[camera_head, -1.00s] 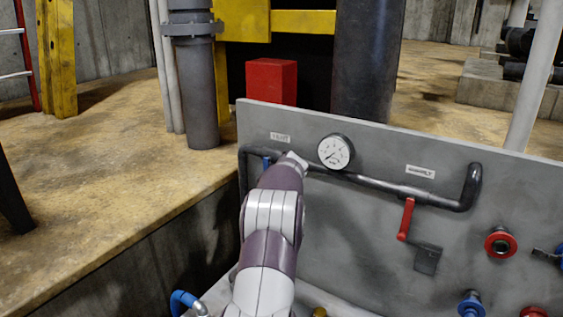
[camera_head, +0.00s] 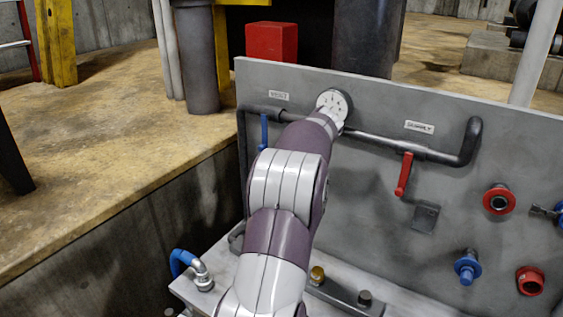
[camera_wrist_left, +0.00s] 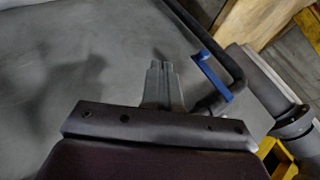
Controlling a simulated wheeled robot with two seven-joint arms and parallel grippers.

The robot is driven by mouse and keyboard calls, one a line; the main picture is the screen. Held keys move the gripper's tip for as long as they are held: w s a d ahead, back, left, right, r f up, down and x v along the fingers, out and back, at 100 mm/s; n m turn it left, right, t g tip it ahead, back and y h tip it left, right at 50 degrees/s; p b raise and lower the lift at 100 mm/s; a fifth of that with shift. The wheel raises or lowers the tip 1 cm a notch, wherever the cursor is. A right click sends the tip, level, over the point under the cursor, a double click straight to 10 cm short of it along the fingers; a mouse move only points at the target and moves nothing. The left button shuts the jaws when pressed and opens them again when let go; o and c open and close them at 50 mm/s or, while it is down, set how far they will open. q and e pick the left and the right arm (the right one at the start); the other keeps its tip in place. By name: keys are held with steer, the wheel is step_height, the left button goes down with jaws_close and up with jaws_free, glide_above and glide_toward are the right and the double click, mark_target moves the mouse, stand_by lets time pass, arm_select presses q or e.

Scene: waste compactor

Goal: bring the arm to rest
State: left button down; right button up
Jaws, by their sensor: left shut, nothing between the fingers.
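My left arm, purple and white, rises from the bottom of the head view, in front of the grey panel (camera_head: 375,165). Its far end reaches the pressure gauge and covers part of it; its gripper is hidden there. In the left wrist view my left gripper (camera_wrist_left: 163,84) is shut and empty, its two fingers together over the grey panel surface. A blue lever handle (camera_wrist_left: 212,77) lies just right of the fingers, apart from them in the picture. My right gripper is in neither view.
A dark pipe (camera_head: 470,145) with a red lever (camera_head: 404,174) crosses the panel; the blue vent lever (camera_head: 264,131) is left of my arm. Red fitting (camera_head: 499,199) and blue fitting (camera_head: 467,267) project at right. A blue-handled elbow (camera_head: 183,261) stands lower left.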

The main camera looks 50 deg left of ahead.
arm_select(q)
steer(key=s+d+f+h+b, duration=0.1)
steer(key=s+d+f+h, duration=0.2)
steer(key=d+f, duration=0.6)
steer(key=s+d+f+h, duration=0.3)
steer(key=d+f, duration=0.3)
steer(key=d, duration=0.6)
steer(key=s+d+f+m+h, duration=0.1)
steer(key=s+d+f, duration=0.1)
steer(key=s+d, duration=0.4)
steer(key=s+d+f+m+g+h+b, duration=0.1)
steer(key=s+d+f, duration=0.2)
steer(key=s+d, duration=0.4)
steer(key=d, duration=0.3)
steer(key=shift+s+f, duration=0.15)
steer(key=shift+s, duration=0.15)
